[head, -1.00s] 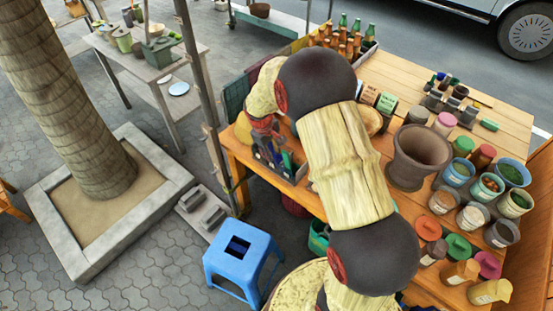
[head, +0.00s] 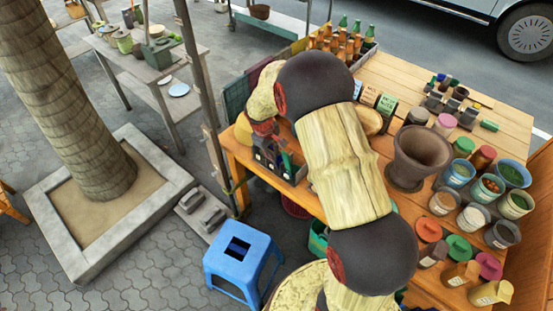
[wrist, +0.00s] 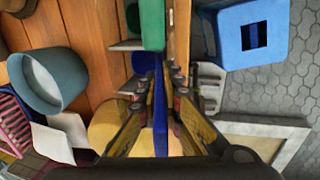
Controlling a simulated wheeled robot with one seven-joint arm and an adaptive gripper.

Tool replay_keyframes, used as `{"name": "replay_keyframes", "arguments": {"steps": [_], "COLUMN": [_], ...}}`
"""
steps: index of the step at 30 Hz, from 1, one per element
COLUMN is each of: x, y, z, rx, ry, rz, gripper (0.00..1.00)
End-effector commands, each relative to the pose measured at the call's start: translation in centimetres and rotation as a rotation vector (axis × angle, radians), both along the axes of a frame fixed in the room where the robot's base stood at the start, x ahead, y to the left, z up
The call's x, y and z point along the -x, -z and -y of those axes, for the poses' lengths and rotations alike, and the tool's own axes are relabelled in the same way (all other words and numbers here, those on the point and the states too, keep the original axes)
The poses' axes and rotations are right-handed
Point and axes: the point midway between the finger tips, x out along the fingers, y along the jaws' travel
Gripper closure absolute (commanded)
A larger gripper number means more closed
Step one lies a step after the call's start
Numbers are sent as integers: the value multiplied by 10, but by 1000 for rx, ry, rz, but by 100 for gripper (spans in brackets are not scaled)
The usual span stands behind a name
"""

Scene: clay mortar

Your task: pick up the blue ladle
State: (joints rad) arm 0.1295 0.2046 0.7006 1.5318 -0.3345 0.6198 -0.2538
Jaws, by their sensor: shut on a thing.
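The blue ladle (wrist: 160,115) shows in the wrist view as a long, narrow blue strip between my fingers. My gripper (wrist: 158,92) is shut on it, with one finger on each side. Its far end is not clearly visible. In the head view my gripper (head: 264,127) is over the near left corner of the wooden table (head: 392,72), above a dark utensil holder (head: 268,156). My arm partly hides the area, and I cannot make out the ladle there. A green utensil (wrist: 152,24) is just ahead of my fingers in the wrist view.
A blue stool (head: 240,250) stands on the paving below the table corner. A metal post (head: 205,95) rises close left of my gripper. Bottles (head: 340,40), a brown mortar (head: 417,155) and several pots crowd the table. A tree trunk (head: 65,100) stands farther left.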

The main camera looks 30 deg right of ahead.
Motion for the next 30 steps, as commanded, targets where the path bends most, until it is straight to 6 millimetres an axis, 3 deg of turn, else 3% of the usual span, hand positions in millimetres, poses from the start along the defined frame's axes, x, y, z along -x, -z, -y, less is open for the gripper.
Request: {"name": "replay_keyframes", "arguments": {"steps": [16, 30], "x": [-1, -1], "y": [-6, -86], "z": [0, 0], "rx": [0, 0], "ry": [0, 1], "rz": [2, 1], "gripper": [100, 100]}}
